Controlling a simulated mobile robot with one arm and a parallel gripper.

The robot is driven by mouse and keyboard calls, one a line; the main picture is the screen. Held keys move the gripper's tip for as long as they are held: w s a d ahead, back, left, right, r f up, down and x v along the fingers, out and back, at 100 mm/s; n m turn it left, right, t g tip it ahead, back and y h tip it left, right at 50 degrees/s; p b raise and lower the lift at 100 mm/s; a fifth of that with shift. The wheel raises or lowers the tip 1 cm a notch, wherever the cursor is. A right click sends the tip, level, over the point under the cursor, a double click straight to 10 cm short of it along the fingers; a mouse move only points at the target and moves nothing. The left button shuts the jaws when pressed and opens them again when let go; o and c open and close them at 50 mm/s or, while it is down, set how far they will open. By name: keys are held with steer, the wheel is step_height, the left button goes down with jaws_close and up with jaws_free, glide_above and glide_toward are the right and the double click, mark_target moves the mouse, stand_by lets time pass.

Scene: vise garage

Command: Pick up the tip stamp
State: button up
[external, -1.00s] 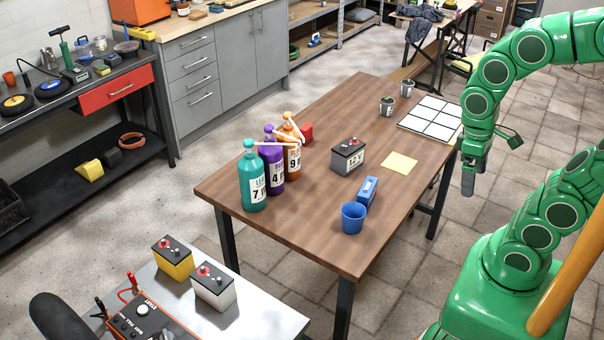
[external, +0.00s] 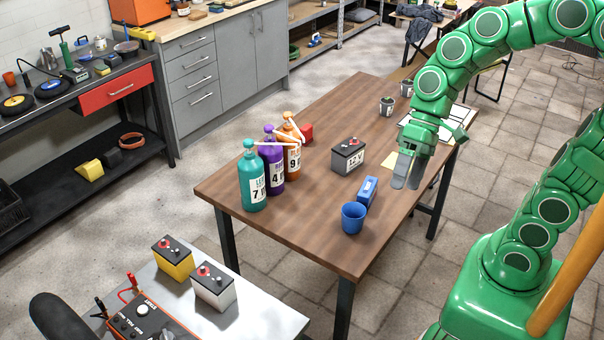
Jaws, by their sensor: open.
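A small blue block with a pale label (external: 368,188) lies on the brown table, right behind the blue cup. It may be the tip stamp, but its markings are too small to tell. My gripper (external: 406,184) is open and empty, with its fingers pointing down. It appears over the right side of the table, to the right of the blue block and apart from it. It partly covers the yellow note and the white tile grid.
A blue cup (external: 353,218) stands near the table's (external: 300,225) front edge. A 12 V battery (external: 348,156) is left of my gripper. Teal (external: 252,178), purple (external: 272,165) and orange bottles (external: 291,158) stand at left. Two small pots are at the back.

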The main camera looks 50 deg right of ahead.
steer(key=w+a+r+m+t+y, duration=0.3)
steer(key=w+r, duration=0.2)
steer(key=w, duration=0.5)
steer(key=w+a+r+m+t+y, duration=0.25)
steer(key=w+r+y, duration=0.2)
steer(key=w, duration=0.55)
steer(key=w+d+r+m+t, duration=0.2)
steer(key=w+d+m+t, duration=0.3)
steer(key=w, duration=0.5)
steer(key=m+t+h, duration=0.3)
steer(key=m+h, duration=1.1)
steer(key=m, duration=1)
glide_above(307, 127)
steer(key=s, duration=0.5)
step_height(307, 127, down, 30)
steer(key=shift+w+d+f, duration=0.1)
steer(key=shift+w+f, duration=0.05)
steer(key=shift+f, duration=1.45)
steer(key=shift+w+d+f, duration=0.1)
steer(key=shift+w+f, duration=0.05)
steer(key=shift+f, duration=1.45)
steer(key=shift+t+x, duration=0.25)
steer(key=shift+x, duration=1.15)
steer(key=shift+w+a+r, duration=0.1)
steer(key=shift+r, duration=0.05)
